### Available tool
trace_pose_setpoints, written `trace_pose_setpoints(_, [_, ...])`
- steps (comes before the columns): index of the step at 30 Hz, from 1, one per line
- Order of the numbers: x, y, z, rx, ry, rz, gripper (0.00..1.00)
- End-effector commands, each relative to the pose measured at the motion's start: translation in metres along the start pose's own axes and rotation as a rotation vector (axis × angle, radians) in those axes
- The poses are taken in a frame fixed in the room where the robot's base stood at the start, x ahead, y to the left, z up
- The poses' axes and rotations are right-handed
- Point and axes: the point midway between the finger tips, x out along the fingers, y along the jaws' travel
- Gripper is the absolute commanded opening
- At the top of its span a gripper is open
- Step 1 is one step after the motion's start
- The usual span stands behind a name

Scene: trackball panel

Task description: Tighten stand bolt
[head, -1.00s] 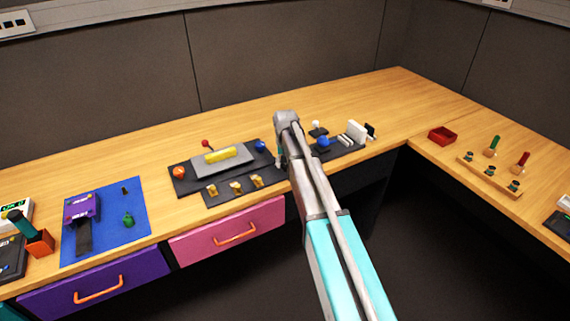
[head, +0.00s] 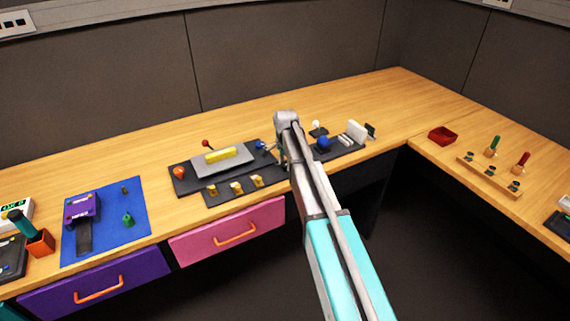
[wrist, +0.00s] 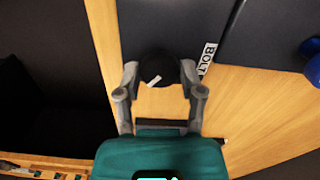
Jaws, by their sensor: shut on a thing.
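In the wrist view, a dark round bolt knob (wrist: 160,66) with a short white mark sits between the fingers of my gripper (wrist: 159,72). The fingers touch or nearly touch its two sides, and my gripper is shut on it. A white label reading BOLT (wrist: 207,58) lies right beside the knob, on the edge of a dark panel (wrist: 265,35). In the head view my gripper (head: 272,150) is down at the dark panels, just right of a blue ball (head: 260,145). The knob is hidden there behind my arm.
Left of my gripper a panel carries a grey plate with a yellow bar (head: 221,154), an orange knob (head: 179,172) and several gold pieces. Pink (head: 228,230) and purple drawers are below.

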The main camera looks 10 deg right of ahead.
Motion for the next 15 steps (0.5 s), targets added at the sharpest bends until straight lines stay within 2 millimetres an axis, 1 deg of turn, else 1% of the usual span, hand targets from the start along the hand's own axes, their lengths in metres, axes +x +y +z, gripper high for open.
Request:
trace_pose_setpoints(6, [0.0002, 0.0011, 0.0003, 0.112, -0.001, 0.002, 0.03])
trace_pose_setpoints(15, [0.0003, 0.0012, 0.0002, 0.162, -0.001, 0.002, 0.03])
